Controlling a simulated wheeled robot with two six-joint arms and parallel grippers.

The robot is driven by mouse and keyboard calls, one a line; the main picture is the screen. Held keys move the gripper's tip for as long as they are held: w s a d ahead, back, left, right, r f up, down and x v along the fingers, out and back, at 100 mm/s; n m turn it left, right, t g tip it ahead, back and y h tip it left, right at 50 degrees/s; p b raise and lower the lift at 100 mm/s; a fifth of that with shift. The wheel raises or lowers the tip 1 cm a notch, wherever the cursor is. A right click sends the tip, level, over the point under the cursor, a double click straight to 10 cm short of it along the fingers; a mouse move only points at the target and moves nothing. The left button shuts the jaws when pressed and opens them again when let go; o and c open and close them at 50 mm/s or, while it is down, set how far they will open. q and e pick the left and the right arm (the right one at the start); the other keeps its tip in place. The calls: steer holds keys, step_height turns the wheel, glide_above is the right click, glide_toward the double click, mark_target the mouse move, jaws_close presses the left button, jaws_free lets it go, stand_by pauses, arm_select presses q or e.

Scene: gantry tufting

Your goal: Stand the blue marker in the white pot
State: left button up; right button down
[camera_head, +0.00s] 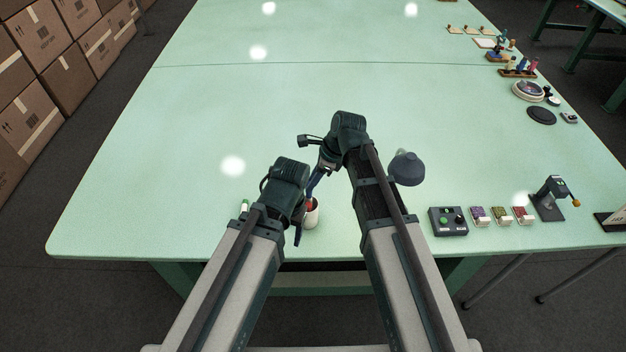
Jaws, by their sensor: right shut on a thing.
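The white pot (313,219) stands near the front edge of the table, partly hidden behind my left arm. A red-topped item (309,204) shows at its mouth. My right gripper (324,167) is shut on the blue marker (313,183), which slants down toward the pot from above. I cannot tell whether the marker's lower end is inside the pot's mouth. My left gripper (297,233) is low, close beside the pot on its left; its fingers are mostly hidden by its own wrist, so its opening cannot be seen.
A green-and-white item (244,206) stands left of my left arm. A dark rounded object (406,168) is right of my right arm. A control box (448,221), small coloured packs (501,216) and a dark stand (550,198) line the right front. The table's middle is clear.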

steer(key=c, duration=0.6)
jaws_free()
steer(key=p+v, duration=1.3)
steer(key=v, duration=0.1)
steer(key=shift+s+a+f, duration=0.1)
steer(key=shift+f, duration=0.05)
stand_by(0.5)
steer(key=shift+s+f+n+g+h+b, duration=0.15)
steer(key=shift+s+f+n+h+b, duration=0.8)
steer(key=shift+s+f+n+b, duration=2.2)
steer(key=shift+s+f+n+g+h+b, duration=0.1)
steer(key=shift+s+f+n+h+b, duration=0.75)
steer(key=shift+s+n, duration=2.55)
steer(key=shift+s+f+n+g+h+b, duration=0.15)
steer(key=shift+s+f+n+h+b, duration=1.45)
steer(key=shift+n, duration=3.65)
